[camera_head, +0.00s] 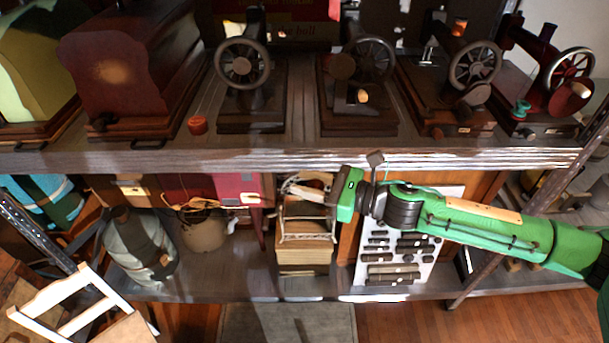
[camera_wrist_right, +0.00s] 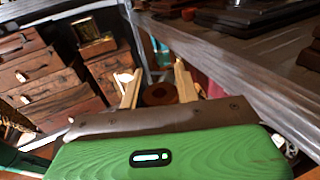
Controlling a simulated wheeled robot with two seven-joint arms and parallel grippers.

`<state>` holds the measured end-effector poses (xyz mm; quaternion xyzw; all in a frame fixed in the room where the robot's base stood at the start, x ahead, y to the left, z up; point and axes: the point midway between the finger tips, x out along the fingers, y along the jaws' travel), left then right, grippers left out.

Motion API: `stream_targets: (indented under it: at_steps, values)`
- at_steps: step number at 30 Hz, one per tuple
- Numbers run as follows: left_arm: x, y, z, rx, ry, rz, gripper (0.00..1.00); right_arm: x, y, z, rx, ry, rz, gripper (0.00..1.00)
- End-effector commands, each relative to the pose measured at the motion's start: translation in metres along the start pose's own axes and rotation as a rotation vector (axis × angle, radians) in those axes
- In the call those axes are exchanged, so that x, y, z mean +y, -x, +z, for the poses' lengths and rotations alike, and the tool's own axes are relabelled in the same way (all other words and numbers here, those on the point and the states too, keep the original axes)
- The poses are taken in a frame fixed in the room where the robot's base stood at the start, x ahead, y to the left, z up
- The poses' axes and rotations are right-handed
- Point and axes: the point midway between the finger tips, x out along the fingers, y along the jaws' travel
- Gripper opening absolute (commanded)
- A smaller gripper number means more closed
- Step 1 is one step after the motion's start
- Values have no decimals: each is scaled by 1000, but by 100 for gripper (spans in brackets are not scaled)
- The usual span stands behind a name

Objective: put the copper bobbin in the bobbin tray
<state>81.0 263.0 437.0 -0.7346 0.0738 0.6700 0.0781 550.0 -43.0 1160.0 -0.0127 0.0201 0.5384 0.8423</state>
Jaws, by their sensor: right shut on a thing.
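My right gripper (camera_head: 302,189) reaches in from the right in the head view, pointing left just below the upper shelf's front edge. In the right wrist view its two pale fingers (camera_wrist_right: 157,82) stand apart with a dark brown round piece (camera_wrist_right: 158,95) between them. It looks like the copper bobbin, gripped, though the wrist plate hides its lower part. In the head view I cannot make the bobbin out clearly. I cannot identify the bobbin tray for certain in either view. My left gripper is not in view.
Several sewing machines and a wooden case (camera_head: 128,65) stand on the upper shelf (camera_head: 250,158), with a small red spool (camera_head: 198,125). Below are a grey-green jug (camera_head: 140,247), a wooden stack (camera_head: 304,256) and a white board (camera_head: 378,240). A white chair (camera_head: 85,310) stands front left.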

Motion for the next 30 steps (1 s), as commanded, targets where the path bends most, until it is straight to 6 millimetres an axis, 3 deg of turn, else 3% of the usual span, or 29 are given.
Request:
stream_targets:
  at_steps: [15, 30]
  values:
    - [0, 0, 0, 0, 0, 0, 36, 2, 12, -26, 0, 15, 309, 10]
    - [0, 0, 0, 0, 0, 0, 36, 10, 10, -35, -1, 12, 331, 10]
